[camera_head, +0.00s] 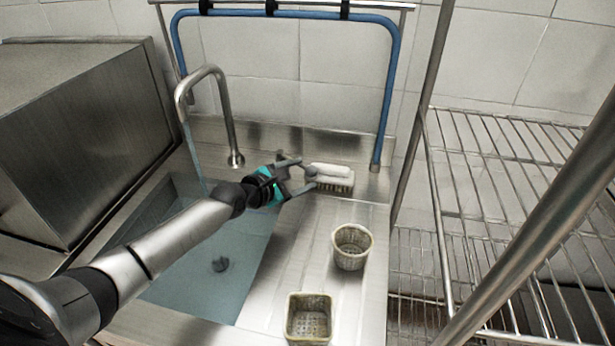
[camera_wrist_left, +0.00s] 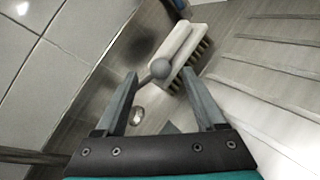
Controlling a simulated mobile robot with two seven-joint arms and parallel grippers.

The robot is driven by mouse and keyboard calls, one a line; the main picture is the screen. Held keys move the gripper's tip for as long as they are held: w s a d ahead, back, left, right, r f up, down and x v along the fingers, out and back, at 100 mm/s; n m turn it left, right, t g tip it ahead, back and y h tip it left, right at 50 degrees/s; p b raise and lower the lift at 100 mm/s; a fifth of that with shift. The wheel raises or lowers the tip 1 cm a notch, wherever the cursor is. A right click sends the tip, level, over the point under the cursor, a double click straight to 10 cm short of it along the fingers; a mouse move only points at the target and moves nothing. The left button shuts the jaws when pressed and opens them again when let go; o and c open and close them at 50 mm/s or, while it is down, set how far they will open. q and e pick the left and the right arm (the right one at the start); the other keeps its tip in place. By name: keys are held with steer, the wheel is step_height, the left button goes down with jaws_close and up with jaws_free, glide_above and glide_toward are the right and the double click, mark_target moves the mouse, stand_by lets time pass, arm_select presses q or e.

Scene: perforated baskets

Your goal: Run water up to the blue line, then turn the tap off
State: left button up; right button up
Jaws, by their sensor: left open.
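The curved steel tap (camera_head: 222,100) stands behind the sink, and a pale stream of water (camera_head: 194,158) falls from its spout. The sink (camera_head: 255,285) holds bluish water (camera_head: 190,275), with a dark drain fitting visible through it. I cannot make out a blue line on the sink wall. My left gripper (camera_head: 303,176) is open over the counter right of the tap's base. A grey ball knob (camera_wrist_left: 160,68), likely the tap's lever end, sits between its fingertips in the left wrist view (camera_wrist_left: 160,73); I cannot tell whether they touch it. My right gripper is not in view.
A white-backed brush (camera_head: 331,172) lies just beyond the fingertips. A round perforated basket (camera_head: 351,262) and a square one (camera_head: 308,335) stand on the drainboard. A wire rack (camera_head: 500,190) is at right, a steel box (camera_head: 90,150) at left, a blue pipe (camera_head: 290,14) behind.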

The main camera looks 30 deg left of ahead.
mark_target(308, 172)
arm_select(q)
steer(key=shift+b+x, duration=0.6)
steer(key=shift+x, duration=0.9)
jaws_close()
steer(key=shift+s+f, duration=0.1)
stand_by(0.3)
